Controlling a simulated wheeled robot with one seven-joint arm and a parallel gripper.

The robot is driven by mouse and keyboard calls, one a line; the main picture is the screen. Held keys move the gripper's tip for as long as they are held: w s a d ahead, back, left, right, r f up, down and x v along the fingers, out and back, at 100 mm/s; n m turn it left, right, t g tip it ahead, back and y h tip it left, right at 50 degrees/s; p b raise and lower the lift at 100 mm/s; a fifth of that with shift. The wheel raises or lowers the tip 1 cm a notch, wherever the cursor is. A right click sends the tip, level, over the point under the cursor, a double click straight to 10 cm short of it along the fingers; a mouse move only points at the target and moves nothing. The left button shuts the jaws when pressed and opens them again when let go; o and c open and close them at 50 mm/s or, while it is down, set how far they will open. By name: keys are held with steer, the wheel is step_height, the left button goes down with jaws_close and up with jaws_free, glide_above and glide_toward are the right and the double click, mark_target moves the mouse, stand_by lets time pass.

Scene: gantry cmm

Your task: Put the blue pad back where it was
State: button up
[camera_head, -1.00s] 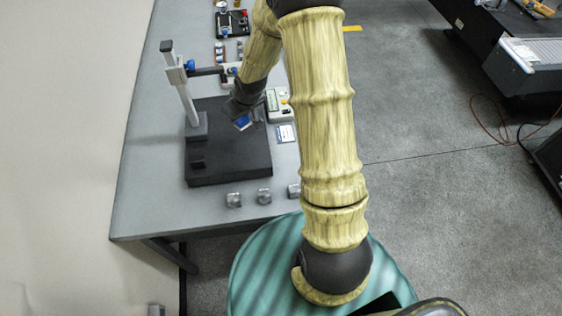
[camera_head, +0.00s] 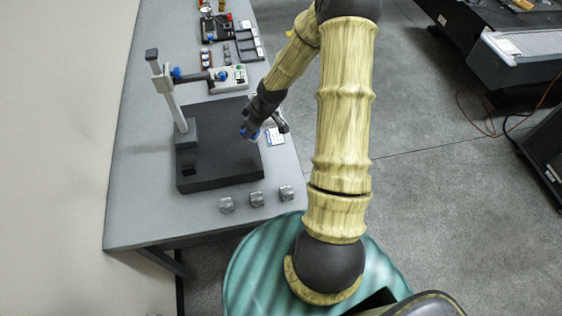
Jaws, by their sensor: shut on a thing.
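The blue pad (camera_head: 247,134) shows as a small blue patch at the tip of my gripper (camera_head: 251,129). My gripper is shut on it, and its fingers hide part of the pad. They are over the right edge of the black base plate (camera_head: 212,178) of the measuring stand. I cannot tell how high the pad is above the plate.
The stand's grey column (camera_head: 171,100) rises at the plate's left, with an arm reaching right. A white and blue card (camera_head: 275,136) lies right of the plate. Three grey blocks (camera_head: 257,199) line the near table edge. Devices and trays (camera_head: 249,45) stand farther back.

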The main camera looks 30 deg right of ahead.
steer(key=s+d+f+n+g+y+p, duration=0.1)
steer(key=s+d+f+n+g, duration=0.1)
steer(key=s+d+n, duration=0.3)
steer(key=d+f+n, duration=0.1)
steer(key=d+n, duration=0.1)
steer(key=d, duration=0.1)
steer(key=shift+s+f, duration=0.35)
steer(key=shift+s, duration=0.05)
steer(key=shift+f+p, duration=0.95)
steer(key=shift+f, duration=1.95)
steer(key=shift+f, duration=0.1)
step_height(320, 180, down, 4)
steer(key=shift+r+y+p, duration=0.2)
steer(key=shift+y+p, duration=0.1)
steer(key=shift+p, duration=0.5)
steer(key=shift+f, duration=0.2)
